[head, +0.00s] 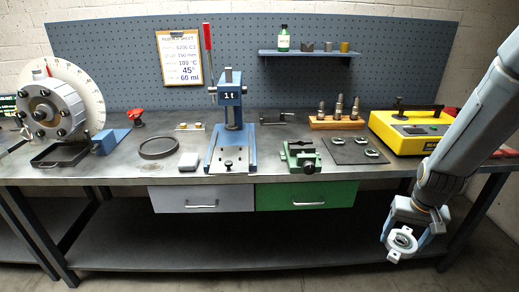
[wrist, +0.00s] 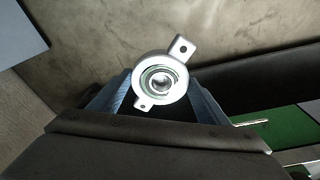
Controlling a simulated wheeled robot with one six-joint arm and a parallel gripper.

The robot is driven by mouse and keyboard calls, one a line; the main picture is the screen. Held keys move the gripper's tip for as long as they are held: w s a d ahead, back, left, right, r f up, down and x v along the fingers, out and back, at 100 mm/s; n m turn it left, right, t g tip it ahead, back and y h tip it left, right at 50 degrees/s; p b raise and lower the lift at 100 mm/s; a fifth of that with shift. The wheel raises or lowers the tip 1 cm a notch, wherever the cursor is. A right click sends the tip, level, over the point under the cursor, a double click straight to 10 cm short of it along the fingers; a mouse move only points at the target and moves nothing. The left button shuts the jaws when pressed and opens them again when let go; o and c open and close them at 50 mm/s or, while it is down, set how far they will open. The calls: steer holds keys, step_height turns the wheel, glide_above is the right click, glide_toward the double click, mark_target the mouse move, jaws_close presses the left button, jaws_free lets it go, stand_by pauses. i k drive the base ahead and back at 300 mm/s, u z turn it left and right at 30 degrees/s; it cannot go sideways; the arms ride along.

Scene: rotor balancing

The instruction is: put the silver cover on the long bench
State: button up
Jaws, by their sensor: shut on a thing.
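The silver cover (head: 390,252) is a round ring-like piece with two lugs, each with a hole. It is held in front of the long bench (head: 285,178), at the lower right, below the level of its top. My gripper (head: 405,232) is shut on the cover, its fingers on either side. The wrist view shows the cover (wrist: 178,52) between the fingertips of my gripper (wrist: 160,88), with one lug up and right and one down and left. A dark round opening with inner rings shows at its middle. The bench has a dark grey top crowded with tools.
On the bench stand a blue press (head: 231,120), a green vise (head: 300,157), a dark mat (head: 352,150) with several small silver pieces, and a yellow case (head: 410,133). Bare top shows along the front edge, right of the mat. Drawers (head: 307,196) sit below.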

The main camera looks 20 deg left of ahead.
mark_target(284, 135)
steer(key=k, duration=0.35)
steer(key=u, duration=0.8)
steer(key=i, duration=0.3)
